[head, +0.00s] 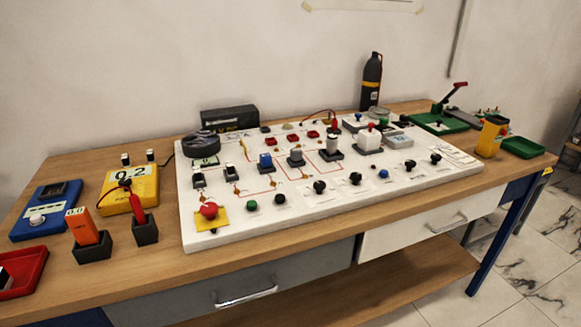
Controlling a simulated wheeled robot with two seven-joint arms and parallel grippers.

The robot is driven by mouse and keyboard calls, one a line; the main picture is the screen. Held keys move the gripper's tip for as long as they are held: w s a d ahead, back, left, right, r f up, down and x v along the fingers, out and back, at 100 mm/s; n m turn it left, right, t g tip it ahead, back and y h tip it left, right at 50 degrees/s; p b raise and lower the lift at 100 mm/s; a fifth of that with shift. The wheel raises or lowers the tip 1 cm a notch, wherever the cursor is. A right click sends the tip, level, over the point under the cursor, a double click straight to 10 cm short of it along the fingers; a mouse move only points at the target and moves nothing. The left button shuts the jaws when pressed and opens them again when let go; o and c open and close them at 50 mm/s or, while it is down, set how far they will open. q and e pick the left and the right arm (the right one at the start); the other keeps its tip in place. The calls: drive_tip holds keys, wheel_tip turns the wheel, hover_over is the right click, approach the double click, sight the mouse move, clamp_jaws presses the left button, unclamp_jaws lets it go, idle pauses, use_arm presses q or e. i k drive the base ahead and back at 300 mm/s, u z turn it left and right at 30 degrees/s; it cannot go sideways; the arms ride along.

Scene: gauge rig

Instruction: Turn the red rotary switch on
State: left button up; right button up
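Neither of my grippers shows in the head view. A white panel board (330,203) lies on the workbench. At its front left corner a round red knob (208,210) sits on a yellow plate.
Green (251,205) and black knobs (319,187) line the board's front. A yellow meter (130,190), a blue meter (45,210) and a red tray (22,272) stand left. A black bottle (372,82) stands behind; a yellow container (490,138) and green tray (522,147) are right.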

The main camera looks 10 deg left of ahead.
sight(208, 209)
drive_tip(key=k, duration=1.25)
drive_tip(key=u, duration=0.7)
drive_tip(key=i, duration=1.15)
drive_tip(key=z, duration=0.25)
